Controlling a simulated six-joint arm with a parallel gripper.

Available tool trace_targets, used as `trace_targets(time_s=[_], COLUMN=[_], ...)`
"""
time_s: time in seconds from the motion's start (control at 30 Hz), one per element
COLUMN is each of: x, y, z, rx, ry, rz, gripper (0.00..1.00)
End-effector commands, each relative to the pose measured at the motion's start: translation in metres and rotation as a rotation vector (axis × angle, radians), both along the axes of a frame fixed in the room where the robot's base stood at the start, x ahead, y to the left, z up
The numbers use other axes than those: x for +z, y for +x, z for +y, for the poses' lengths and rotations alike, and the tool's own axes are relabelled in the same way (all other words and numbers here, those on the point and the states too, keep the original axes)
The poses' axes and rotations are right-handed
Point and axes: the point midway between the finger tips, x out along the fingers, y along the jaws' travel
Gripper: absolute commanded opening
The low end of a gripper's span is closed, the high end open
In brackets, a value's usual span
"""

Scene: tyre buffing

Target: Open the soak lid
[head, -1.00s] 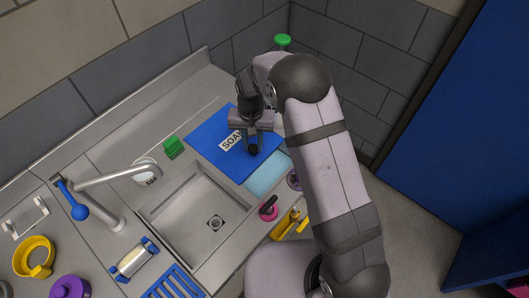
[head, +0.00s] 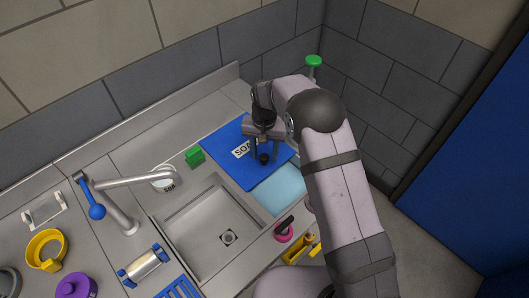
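The soak lid (head: 226,148) is a flat blue panel with a white label, partly hidden, and a small black knob (head: 264,158). It lies at the right end of the steel counter. A light blue area (head: 280,189) shows along its front edge. My gripper (head: 263,154) points down over the lid. Its two fingers look apart, one to each side of the knob; I cannot tell whether they touch it. My arm covers part of the right side.
A steel sink (head: 226,232) with a tap (head: 122,184) lies left of the lid. A green block (head: 195,156) sits by its left corner. A pink-based handle (head: 284,232) and a yellow item (head: 300,247) are at the front edge. A green knob (head: 313,61) is behind.

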Motion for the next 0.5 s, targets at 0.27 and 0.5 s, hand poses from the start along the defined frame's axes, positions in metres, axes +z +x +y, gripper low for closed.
trace_targets(time_s=[0.27, 0.5], x=[0.008, 0.039], y=[0.001, 0.001], z=[0.0, 0.0], rx=[0.0, 0.0], ry=[0.001, 0.001], rz=[-0.002, -0.004], gripper=[0.44, 0.44])
